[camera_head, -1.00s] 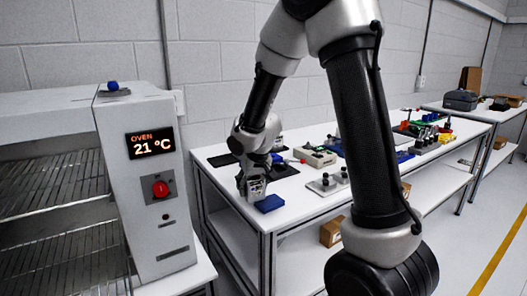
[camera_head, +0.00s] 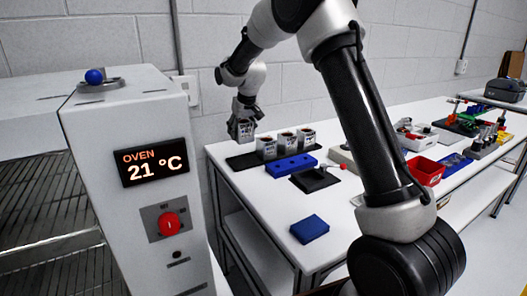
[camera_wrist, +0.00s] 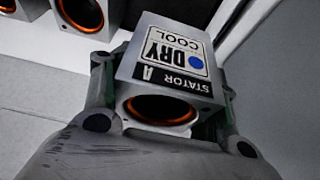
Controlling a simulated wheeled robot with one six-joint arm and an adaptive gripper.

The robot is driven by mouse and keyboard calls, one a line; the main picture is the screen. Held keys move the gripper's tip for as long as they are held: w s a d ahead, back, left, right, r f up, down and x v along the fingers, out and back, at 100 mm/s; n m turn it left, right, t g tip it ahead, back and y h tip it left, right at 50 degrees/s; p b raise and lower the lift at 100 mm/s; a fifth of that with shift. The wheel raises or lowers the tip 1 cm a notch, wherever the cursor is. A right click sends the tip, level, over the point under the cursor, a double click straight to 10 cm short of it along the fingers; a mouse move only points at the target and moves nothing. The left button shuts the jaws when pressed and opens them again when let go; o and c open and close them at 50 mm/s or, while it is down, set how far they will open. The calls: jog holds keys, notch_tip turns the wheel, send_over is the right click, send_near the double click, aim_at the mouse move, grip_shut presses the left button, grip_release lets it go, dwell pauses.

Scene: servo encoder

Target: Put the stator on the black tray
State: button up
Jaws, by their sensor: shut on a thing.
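My gripper (camera_head: 246,106) is shut on a stator (camera_head: 242,131), a grey squared block. In the wrist view the held stator (camera_wrist: 165,70) shows a "STATOR A, DRY COOL" label and a dark round bore with an orange ring. It hangs over the left end of the black tray (camera_head: 240,163), seemingly a little above it. Three other stators stand in a row there: a left one (camera_head: 266,149), a middle one (camera_head: 287,142) and a right one (camera_head: 306,138). Two of them show partly at the wrist view's top left, one being this stator (camera_wrist: 82,14).
A blue block (camera_head: 292,165) with holes lies in front of the row. A black fixture (camera_head: 315,180) and a blue box (camera_head: 309,229) are nearer. A red bin (camera_head: 428,172) stands right. The oven (camera_head: 130,200) is at left. The white table's (camera_head: 265,205) front left is clear.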

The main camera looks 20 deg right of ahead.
notch_tip(320, 180, down, 9)
jog(key=shift+r, duration=0.1)
dwell(0.3)
jog(key=o, duration=1.5)
jog(key=shift+f, duration=0.2)
jog(key=shift+r, duration=0.15)
